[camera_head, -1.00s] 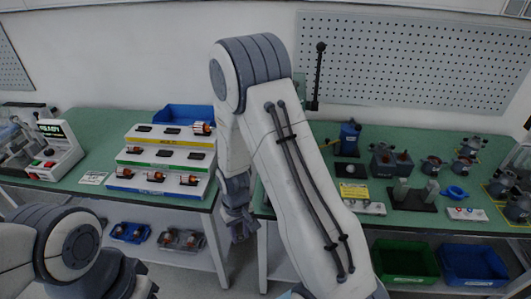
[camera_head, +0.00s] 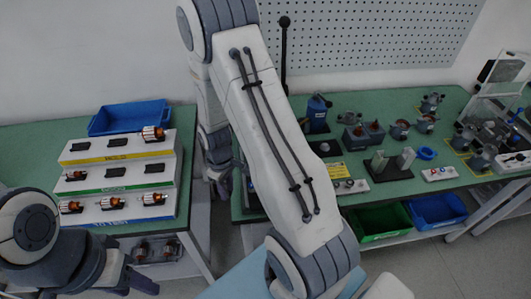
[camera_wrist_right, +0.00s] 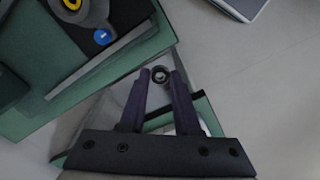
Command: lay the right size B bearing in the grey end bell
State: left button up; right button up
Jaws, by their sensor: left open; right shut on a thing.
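A small dark ring-shaped bearing (camera_wrist_right: 160,74) is held between the fingertips of my right gripper (camera_wrist_right: 160,80) in the right wrist view. That gripper is shut on it, above the floor beside a green table edge. In the head view my right gripper (camera_head: 220,180) hangs in the gap between the two tables, and the bearing is too small to make out. I cannot single out the grey end bell; several grey motor parts (camera_head: 399,129) stand on the right table.
A tiered stand (camera_head: 120,165) with copper rotors and a blue bin (camera_head: 128,117) are on the left table. The right table holds a black base with grey posts (camera_head: 390,165) and a blue ring (camera_head: 427,153). Green (camera_head: 383,223) and blue bins (camera_head: 438,209) sit below.

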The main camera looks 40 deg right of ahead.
pick_arm(q)
notch_tip(320, 180, up, 6)
jog(key=p, duration=0.5)
pick_arm(e)
jog(key=s+d+r+n, duration=0.1)
jog(key=d+r+n, duration=0.2)
jog(key=d+n, duration=0.3)
jog(key=s+d+r+n, duration=0.2)
jog(key=d+r+n, duration=0.1)
jog(key=d+n, duration=0.3)
jog(key=shift+n, duration=0.7)
jog(key=f+b, duration=0.2)
jog(key=d+f+b, duration=0.1)
jog(key=f, duration=0.2)
jog(key=shift+b, duration=0.4)
pick_arm(q)
notch_tip(320, 180, down, 4)
jog(key=shift+d+r, duration=0.1)
pick_arm(e)
jog(key=shift+f, duration=0.1)
pick_arm(q)
jog(key=shift+f+b, duration=0.5)
jog(key=shift+f, duration=0.05)
pick_arm(e)
jog(key=shift+f, duration=0.6)
pick_arm(q)
jog(key=shift+f, duration=0.1)
pick_arm(e)
jog(key=shift+f, duration=0.3)
